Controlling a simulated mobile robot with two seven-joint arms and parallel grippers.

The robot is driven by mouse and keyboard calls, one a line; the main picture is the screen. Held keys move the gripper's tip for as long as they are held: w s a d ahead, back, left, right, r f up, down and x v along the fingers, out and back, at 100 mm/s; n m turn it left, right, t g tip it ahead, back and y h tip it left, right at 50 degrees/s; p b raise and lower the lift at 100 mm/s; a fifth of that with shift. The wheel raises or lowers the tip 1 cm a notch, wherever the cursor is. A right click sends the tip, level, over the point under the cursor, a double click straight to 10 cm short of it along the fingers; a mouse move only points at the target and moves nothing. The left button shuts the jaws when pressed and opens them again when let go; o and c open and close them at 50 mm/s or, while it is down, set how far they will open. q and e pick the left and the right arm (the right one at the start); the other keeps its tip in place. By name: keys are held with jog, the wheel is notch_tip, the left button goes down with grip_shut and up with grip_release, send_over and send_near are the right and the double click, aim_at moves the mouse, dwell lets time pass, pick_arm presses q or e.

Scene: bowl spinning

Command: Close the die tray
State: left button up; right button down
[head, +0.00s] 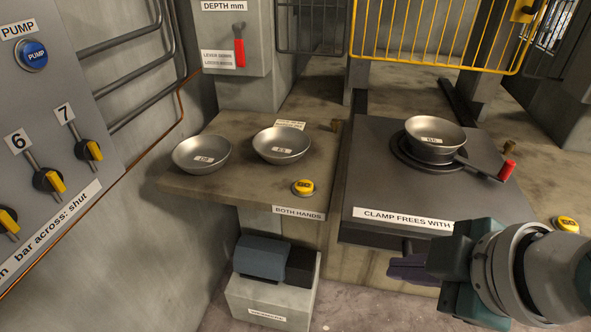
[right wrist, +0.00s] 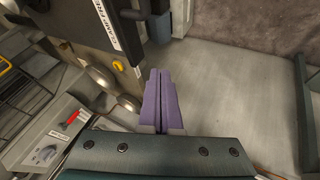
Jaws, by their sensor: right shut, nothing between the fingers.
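A dark grey slab (head: 385,190), which looks like the die tray, lies on a stone block at the right. Its front edge carries a "CLAMP FREES WITH" label (head: 405,218), also seen in the right wrist view (right wrist: 106,24). A steel bowl (head: 434,133) sits on the round die (head: 401,152) on the slab, beside a red-handled lever (head: 507,170). My right gripper (head: 397,270) is shut and empty, in front of and below the slab's front edge. Its purple fingers are together in the right wrist view (right wrist: 158,82). My left gripper is out of view.
Two steel bowls (head: 202,154) (head: 281,144) and a yellow button (head: 303,187) are on the left table. A blue-and-black pedal-like part (head: 262,258) sits on a low box below. A yellow mesh guard (head: 430,35) hangs behind the slab.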

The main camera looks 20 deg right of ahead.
aim_at(369, 244)
jog(key=w+f, duration=0.2)
jog(key=w, duration=0.1)
jog(key=w+d+f+b, duration=0.1)
jog(key=w+f, duration=0.1)
jog(key=w+f+b, duration=0.1)
jog(key=w+f, duration=0.2)
jog(key=shift+w+d, duration=0.2)
jog(key=shift+w, duration=0.15)
